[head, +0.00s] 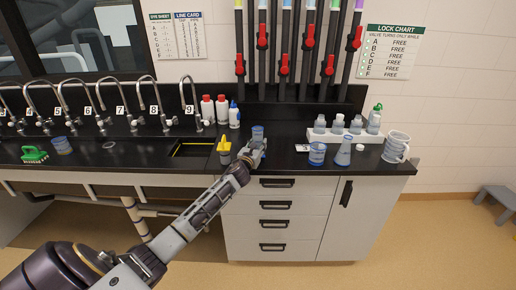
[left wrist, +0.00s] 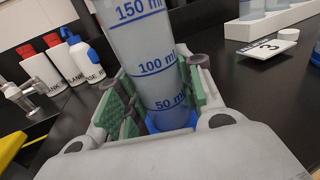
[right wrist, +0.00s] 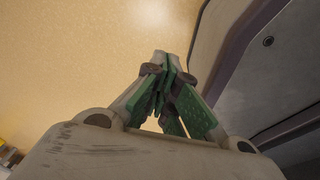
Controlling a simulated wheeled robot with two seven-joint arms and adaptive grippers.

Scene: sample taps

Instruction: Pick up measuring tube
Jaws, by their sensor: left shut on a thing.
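The measuring tube (left wrist: 150,60) is clear with blue 50, 100 and 150 ml marks and a blue foot. It stands between the green pads of my left gripper (left wrist: 160,105) in the left wrist view, and the gripper is shut on it low down, near the foot. In the head view the tube (head: 257,131) shows above my left gripper (head: 255,150), over the dark counter right of the sink. I cannot tell whether its foot touches the counter. My right gripper (right wrist: 165,65) is shut and empty over the floor, in the right wrist view only.
A yellow item (head: 224,146) stands just left of my left gripper. Red-capped bottles (head: 208,109) and a blue-capped bottle (head: 234,115) stand behind. A blue-marked beaker (head: 317,154), a conical flask (head: 343,152), a white mug (head: 396,147) and a bottle rack (head: 345,137) stand right.

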